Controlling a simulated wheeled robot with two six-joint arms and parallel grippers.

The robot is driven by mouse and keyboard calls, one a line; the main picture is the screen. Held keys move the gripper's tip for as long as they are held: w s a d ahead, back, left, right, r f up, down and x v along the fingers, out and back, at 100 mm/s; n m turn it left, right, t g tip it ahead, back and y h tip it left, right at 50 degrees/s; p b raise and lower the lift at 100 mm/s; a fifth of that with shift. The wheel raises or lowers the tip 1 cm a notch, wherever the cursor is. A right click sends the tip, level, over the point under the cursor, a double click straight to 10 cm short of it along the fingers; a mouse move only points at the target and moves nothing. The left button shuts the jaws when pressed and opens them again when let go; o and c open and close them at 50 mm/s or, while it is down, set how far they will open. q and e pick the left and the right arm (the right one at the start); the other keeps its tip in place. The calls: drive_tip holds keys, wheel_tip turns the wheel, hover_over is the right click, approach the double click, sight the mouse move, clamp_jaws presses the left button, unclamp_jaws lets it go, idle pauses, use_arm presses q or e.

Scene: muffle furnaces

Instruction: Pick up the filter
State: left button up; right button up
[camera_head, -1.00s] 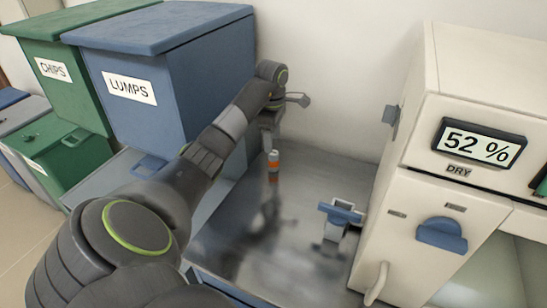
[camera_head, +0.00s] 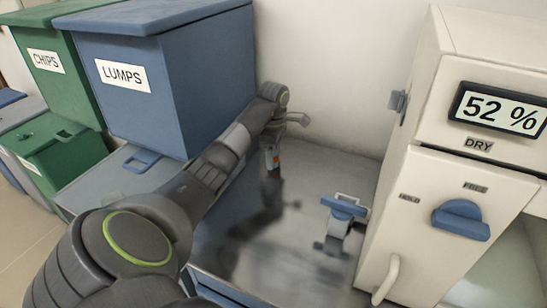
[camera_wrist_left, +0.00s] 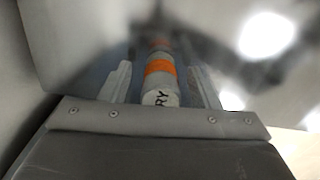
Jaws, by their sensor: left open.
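The filter is a small upright grey-white cylinder with an orange band (camera_head: 277,158), on the metal tabletop near the back wall. In the left wrist view the filter (camera_wrist_left: 160,97) shows its pale top end with dark letters, partly readable as "RY". My left gripper (camera_head: 271,152) is over the filter from above and hides much of it in the head view. In the left wrist view its two fingers (camera_wrist_left: 162,80) are apart, one on each side of the filter. I cannot tell whether either finger touches it. My right gripper is not in view.
A blue LUMPS bin (camera_head: 160,80) and a green CHIPS bin (camera_head: 85,95) stand at left. A white cabinet (camera_head: 410,215) with a "52 %" display stands at right. A small blue-topped fixture (camera_head: 343,208) stands on the metal tabletop (camera_head: 300,255), with bare surface around it.

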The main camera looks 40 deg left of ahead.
use_arm(q)
drive_tip(key=shift+f, duration=0.25)
drive_tip(key=c, duration=1.1)
drive_tip(key=shift+r, duration=0.15)
